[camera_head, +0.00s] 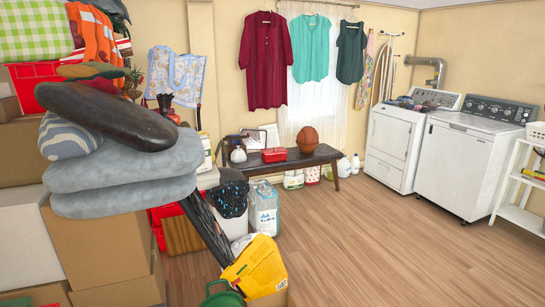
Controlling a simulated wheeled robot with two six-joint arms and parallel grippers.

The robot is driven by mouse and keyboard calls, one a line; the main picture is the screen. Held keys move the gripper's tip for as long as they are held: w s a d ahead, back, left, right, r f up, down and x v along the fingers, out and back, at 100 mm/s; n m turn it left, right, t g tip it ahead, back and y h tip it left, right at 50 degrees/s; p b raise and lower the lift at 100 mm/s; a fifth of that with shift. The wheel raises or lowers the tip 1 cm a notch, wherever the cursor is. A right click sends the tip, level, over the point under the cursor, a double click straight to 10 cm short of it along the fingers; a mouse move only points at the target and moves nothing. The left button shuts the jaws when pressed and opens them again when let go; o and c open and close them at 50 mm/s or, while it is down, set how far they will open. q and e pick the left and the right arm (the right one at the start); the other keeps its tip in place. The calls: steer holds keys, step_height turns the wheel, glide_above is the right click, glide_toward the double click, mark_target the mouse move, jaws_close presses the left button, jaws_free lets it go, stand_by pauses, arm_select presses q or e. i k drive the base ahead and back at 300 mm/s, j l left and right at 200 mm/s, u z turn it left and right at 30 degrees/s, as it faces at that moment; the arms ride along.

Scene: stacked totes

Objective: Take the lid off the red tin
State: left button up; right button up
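A small red box (274,155), which may be the red tin, sits on the dark wooden bench (262,168) by the back wall. It is too small in the camera_head view to make out a separate lid or seam. I see no other clear candidate for the tin. Neither of my grippers shows in this view.
Boxes and grey cushions (125,180) pile up at the left. A yellow container (255,266) stands in front. Washing machines (470,158) stand right; the wooden floor (390,245) between is clear.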

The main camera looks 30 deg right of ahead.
mark_target(277, 149)
steer(key=i+l+z, duration=0.3)
steer(key=l+z, duration=0.2)
steer(key=i+l+z, duration=0.7)
steer(key=i+z, duration=0.25)
steer(key=i+l+z, duration=0.25)
steer(key=i, duration=0.55)
steer(key=i+l+z, duration=0.15)
steer(key=i+z, duration=0.15)
steer(key=i, duration=0.5)
steer(key=i+j+u, duration=0.15)
steer(key=i+u, duration=0.2)
steer(key=i, duration=0.3)
steer(key=i+u, duration=0.4)
steer(key=i, duration=0.25)
steer(key=i+l+u, duration=0.35)
steer(key=i, duration=0.3)
steer(key=i+l+u, duration=0.1)
steer(key=i+u, duration=0.25)
steer(key=i, duration=0.2)
steer(key=i+l+u, duration=0.2)
steer(key=i+u, duration=0.15)
steer(key=i, duration=0.2)
steer(key=i+l+u, duration=0.3)
steer(key=i, duration=0.2)
